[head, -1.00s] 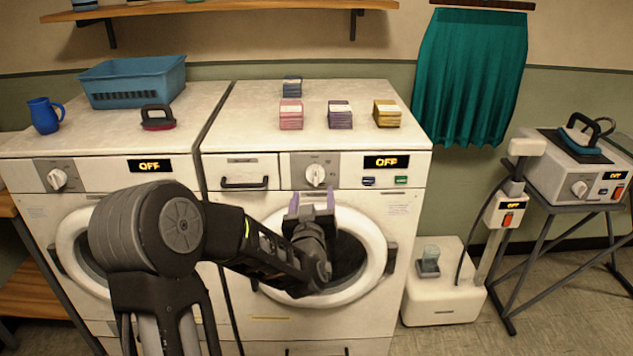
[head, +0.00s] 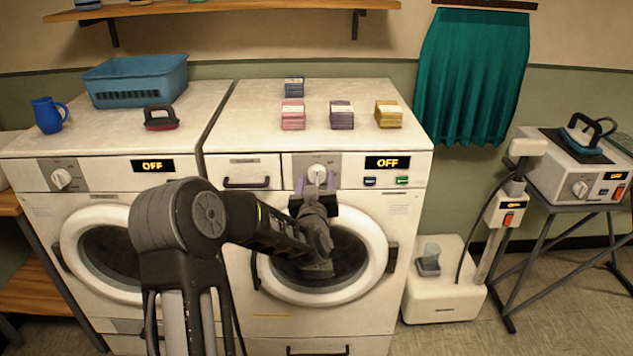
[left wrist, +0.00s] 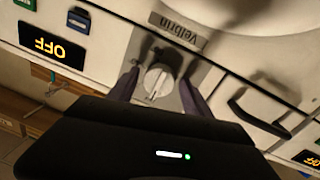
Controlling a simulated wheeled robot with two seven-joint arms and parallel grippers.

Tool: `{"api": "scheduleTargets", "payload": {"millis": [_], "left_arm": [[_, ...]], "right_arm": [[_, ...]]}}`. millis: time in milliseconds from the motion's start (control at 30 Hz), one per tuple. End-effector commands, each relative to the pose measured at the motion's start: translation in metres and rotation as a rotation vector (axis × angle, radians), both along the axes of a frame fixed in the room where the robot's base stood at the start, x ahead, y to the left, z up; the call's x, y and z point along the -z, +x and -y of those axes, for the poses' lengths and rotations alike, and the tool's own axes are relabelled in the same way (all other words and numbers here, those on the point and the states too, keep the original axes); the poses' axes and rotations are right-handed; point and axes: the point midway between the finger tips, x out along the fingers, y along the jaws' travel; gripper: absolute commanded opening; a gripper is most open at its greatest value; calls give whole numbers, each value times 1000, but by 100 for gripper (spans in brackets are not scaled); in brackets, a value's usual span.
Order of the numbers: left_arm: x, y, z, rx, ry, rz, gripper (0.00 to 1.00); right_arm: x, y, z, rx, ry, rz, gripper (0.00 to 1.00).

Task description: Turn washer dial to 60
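The white front-loading machine (head: 257,211) on the right has a round white dial (head: 317,172) on a grey panel, with a display (head: 387,163) reading OFF. My left gripper (head: 316,184) is raised to this dial, its purple-grey fingers pointing at the panel. In the left wrist view the dial (left wrist: 157,81) shows upside down between the two spread fingers (left wrist: 158,92), with visible gaps on both sides. The gripper is open and holds nothing. Whether the fingertips reach around the dial's depth I cannot tell. My right gripper is not in view.
A second machine (head: 100,180) with its own dial (head: 61,179) and OFF display stands at left. A blue basket (head: 135,92), blue mug (head: 48,116) and dark-handled brush (head: 160,118) stand on it. Small stacked packs (head: 341,115) lie on the right machine.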

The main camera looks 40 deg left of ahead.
Motion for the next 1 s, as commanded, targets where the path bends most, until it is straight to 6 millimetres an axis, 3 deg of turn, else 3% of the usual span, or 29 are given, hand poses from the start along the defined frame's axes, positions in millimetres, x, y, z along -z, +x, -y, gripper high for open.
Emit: {"api": "scheduleTargets", "payload": {"millis": [633,1000], "left_arm": [[0,0,0,0,0,0,4],[0,0,0,0,32,-24,3]], "right_arm": [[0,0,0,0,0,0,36],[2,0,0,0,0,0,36]]}}
